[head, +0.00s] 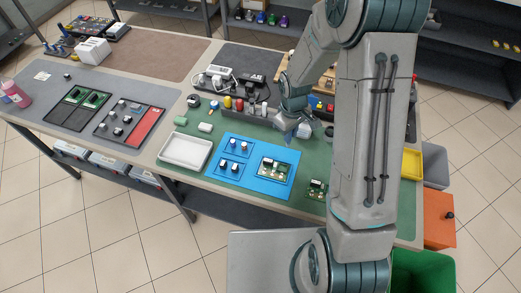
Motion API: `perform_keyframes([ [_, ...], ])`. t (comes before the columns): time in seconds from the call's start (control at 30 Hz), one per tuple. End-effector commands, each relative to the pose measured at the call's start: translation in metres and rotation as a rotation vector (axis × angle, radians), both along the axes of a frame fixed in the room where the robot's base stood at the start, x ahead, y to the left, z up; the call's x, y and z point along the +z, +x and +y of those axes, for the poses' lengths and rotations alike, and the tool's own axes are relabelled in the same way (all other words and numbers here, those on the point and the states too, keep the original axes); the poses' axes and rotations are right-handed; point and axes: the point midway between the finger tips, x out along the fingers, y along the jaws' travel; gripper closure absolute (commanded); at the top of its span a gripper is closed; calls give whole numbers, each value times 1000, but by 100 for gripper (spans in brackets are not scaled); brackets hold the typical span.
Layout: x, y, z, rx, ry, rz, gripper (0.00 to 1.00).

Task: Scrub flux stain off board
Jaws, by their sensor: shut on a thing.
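A green circuit board (273,170) with pale and dark parts lies on the right part of a blue mat (245,183). A second green board (317,187) lies right of the mat, partly hidden by my arm. My gripper (289,138) is above the green work surface, just behind the mat and above the board, not touching it. It is shut on a small bluish thing, mostly hidden by the fingers and too small to identify. No stain can be made out at this size.
A white tray (164,149) stands left of the mat. Small dark-topped cylinders (234,145) stand on the mat. A yellow bin (411,163) is at the right edge. My arm hides much of the right side.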

Motion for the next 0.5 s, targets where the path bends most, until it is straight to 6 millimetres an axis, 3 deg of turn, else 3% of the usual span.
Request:
perform_keyframes([
  [0.3,-1,-32,51,972,-42,25,100],
  [0.5,0,-49,73,1484,-76,42,100],
])
